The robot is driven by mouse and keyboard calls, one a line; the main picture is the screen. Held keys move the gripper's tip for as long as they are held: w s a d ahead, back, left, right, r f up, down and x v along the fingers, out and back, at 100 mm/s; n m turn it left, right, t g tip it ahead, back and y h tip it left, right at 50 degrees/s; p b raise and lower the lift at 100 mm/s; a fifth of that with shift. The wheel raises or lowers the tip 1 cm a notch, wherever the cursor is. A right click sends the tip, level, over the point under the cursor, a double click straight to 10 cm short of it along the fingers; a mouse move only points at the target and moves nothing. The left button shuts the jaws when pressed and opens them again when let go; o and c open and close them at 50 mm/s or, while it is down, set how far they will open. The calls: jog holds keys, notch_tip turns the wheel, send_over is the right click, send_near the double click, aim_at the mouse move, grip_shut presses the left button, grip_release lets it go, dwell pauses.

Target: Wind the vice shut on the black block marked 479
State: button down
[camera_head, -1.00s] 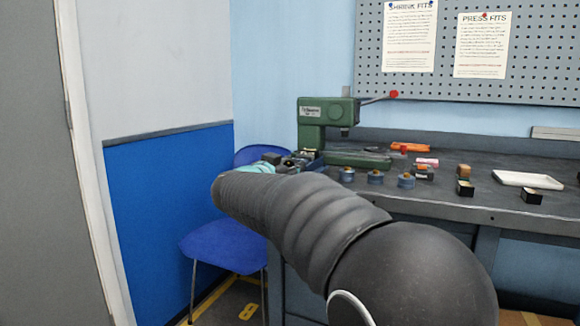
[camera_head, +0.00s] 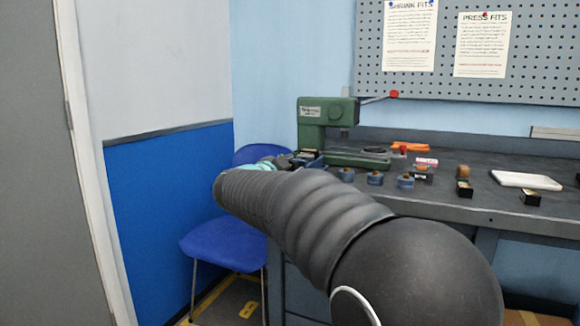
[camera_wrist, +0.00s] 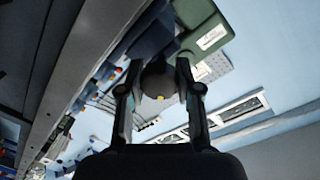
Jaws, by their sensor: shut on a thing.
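My gripper (camera_wrist: 158,82) is shut on a dark round knob (camera_wrist: 156,80) with a small yellow spot, seen between the two fingers in the wrist view. The knob appears to belong to the vice's handle. The blue vice (camera_wrist: 150,38) lies just beyond the fingers. In the head view the vice (camera_head: 316,162) stands at the bench's left end, with a small dark block (camera_head: 308,153) at its top. I cannot read a number on that block or tell how tightly the jaws sit on it. My arm hides part of the vice and gripper.
A green press (camera_head: 326,122) with a red-tipped lever stands beside the vice. Several blue round parts, black blocks (camera_head: 464,188) and a white tray (camera_head: 526,180) are on the bench (camera_head: 440,197). A blue chair (camera_head: 224,243) stands left of the bench.

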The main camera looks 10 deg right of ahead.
jog(key=m+b, duration=0.1)
jog(key=m, duration=0.5)
jog(key=shift+f+b, duration=0.1)
jog(key=shift+b, duration=0.25)
jog(key=m+b, duration=0.1)
jog(key=m, duration=0.2)
jog(key=shift+f+y+b, duration=0.1)
jog(key=shift+y+b, duration=0.2)
jog(key=shift+y, duration=0.1)
jog(key=shift+m+b, duration=0.75)
jog(key=shift+m, duration=0.75)
jog(key=c, duration=0.8)
grip_release()
jog(key=v, duration=1.2)
jog(key=shift+d, duration=0.15)
